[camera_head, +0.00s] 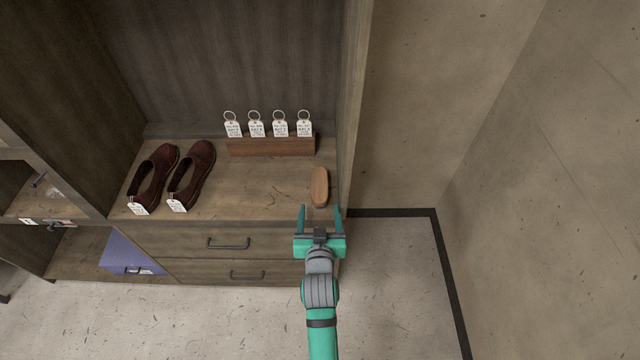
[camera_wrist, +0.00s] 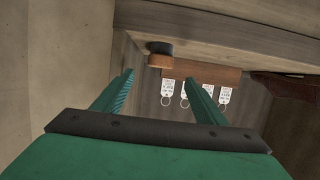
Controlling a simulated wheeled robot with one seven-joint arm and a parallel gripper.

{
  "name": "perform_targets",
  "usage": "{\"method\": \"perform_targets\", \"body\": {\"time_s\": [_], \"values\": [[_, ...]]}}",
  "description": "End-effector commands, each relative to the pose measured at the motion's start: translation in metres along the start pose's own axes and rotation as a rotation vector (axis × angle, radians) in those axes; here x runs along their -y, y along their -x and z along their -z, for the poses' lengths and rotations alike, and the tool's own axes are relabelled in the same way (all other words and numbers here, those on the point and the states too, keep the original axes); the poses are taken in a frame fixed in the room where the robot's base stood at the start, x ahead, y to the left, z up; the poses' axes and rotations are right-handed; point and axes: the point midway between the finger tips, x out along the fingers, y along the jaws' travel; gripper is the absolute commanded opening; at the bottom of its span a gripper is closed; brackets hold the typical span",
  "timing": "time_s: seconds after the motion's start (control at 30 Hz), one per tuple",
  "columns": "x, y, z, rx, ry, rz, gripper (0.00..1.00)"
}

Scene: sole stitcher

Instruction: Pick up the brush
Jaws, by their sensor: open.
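The brush (camera_head: 319,187) is an oblong brown wooden piece lying on the shelf near its right front corner. In the wrist view the brush (camera_wrist: 159,58) shows end on, with a dark part against the shelf surface and a brown wooden part. My gripper (camera_head: 320,210) is open and empty, its two green fingers apart, near the front edge of the shelf just short of the brush. The fingers also show in the wrist view (camera_wrist: 165,90), with the brush beyond them and a little left of the middle.
Two dark red shoes (camera_head: 172,178) with white tags stand on the shelf (camera_head: 255,195) at the left. A wooden block (camera_head: 271,146) with several ringed white tags stands behind the brush. The cabinet's side panel (camera_head: 352,100) rises close at the right. Drawers (camera_head: 225,243) lie below the shelf.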

Motion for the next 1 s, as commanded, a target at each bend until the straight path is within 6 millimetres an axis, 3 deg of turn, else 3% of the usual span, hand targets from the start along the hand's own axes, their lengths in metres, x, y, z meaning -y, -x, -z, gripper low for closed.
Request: {"method": "perform_targets", "body": {"time_s": [0.3, 0.57, 0.83, 1.0], "values": [[0.0, -0.044, 0.001, -0.001, -0.001, -0.001, 0.66], [0.0, -0.061, 0.001, -0.001, 0.0, -0.001, 0.66], [-0.005, -0.097, 0.0, 0.0, -0.002, -0.007, 0.66], [-0.005, -0.105, 0.0, -0.001, -0.002, -0.007, 0.66]]}}
